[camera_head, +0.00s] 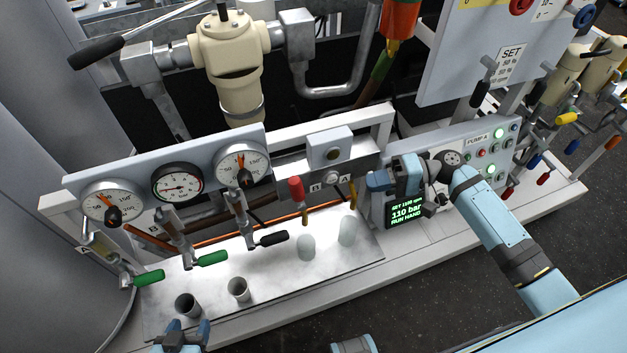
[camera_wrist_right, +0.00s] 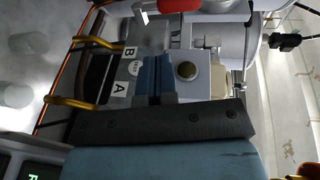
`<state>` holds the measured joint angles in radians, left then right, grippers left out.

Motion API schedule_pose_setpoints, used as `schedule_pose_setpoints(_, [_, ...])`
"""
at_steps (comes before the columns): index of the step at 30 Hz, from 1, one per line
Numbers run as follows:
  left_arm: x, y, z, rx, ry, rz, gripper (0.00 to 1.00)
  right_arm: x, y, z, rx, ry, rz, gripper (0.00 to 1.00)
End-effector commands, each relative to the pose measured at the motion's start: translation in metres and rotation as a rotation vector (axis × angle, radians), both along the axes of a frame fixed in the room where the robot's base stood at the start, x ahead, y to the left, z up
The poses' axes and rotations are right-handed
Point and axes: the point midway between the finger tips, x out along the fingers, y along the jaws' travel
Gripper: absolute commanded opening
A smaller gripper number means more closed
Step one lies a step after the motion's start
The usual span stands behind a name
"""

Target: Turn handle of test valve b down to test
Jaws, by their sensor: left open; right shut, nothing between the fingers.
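A red handle (camera_head: 296,188) stands roughly upright at the left end of a grey valve block (camera_head: 332,178) marked B and A. In the right wrist view the red handle (camera_wrist_right: 180,5) lies at the top edge, partly cut off, beyond the B label. My right gripper (camera_head: 378,181) is shut and empty at the right of the block. In the wrist view its blue fingers (camera_wrist_right: 157,78) are together over the block's face, apart from the red handle. My left gripper (camera_head: 184,334) is open and empty at the lower front edge, far from the block.
Two open cups (camera_head: 187,304) (camera_head: 238,289) and two pale round shapes (camera_head: 306,246) (camera_head: 347,231) are on the metal tray (camera_head: 262,270). A lit panel (camera_head: 406,211) stands beside my right wrist.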

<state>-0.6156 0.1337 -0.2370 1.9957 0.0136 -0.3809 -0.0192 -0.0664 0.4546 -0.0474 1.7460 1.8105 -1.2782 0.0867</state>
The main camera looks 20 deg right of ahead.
Motion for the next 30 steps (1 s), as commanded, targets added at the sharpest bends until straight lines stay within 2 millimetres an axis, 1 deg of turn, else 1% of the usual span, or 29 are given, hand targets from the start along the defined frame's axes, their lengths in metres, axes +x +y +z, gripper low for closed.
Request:
schedule_pose_setpoints(1, [-0.001, 0.001, 0.001, 0.003, 0.001, 0.0, 0.57, 0.004, -0.005, 0.011, 0.031, 0.003, 0.012, 0.0])
schedule_pose_setpoints(3, [-0.001, 0.001, 0.0, 0.005, 0.004, -0.001, 0.57, 0.006, -0.009, 0.019, 0.06, 0.008, 0.022, 0.0])
schedule_pose_setpoints(5, [-0.001, 0.002, -0.001, 0.007, 0.005, -0.003, 0.57, 0.007, -0.008, 0.021, 0.072, 0.01, 0.027, 0.0])
schedule_pose_setpoints(8, [-0.001, 0.004, 0.002, 0.011, 0.004, -0.003, 0.57, 0.008, 0.002, 0.022, 0.077, 0.009, 0.029, 0.0])
schedule_pose_setpoints(11, [0.0, 0.005, 0.007, 0.013, 0.001, -0.002, 0.57, 0.011, 0.018, 0.021, 0.077, 0.008, 0.03, 0.0])
schedule_pose_setpoints(21, [0.003, 0.004, 0.031, 0.008, -0.01, -0.002, 0.57, 0.022, 0.089, 0.013, 0.075, 0.009, 0.028, 0.0])
schedule_pose_setpoints(25, [0.002, 0.003, 0.037, 0.008, -0.01, -0.003, 0.57, 0.025, 0.109, 0.011, 0.075, 0.009, 0.028, 0.0])
schedule_pose_setpoints(30, [0.002, 0.002, 0.04, 0.006, -0.008, -0.004, 0.57, 0.028, 0.124, 0.008, 0.073, 0.008, 0.026, 0.0])
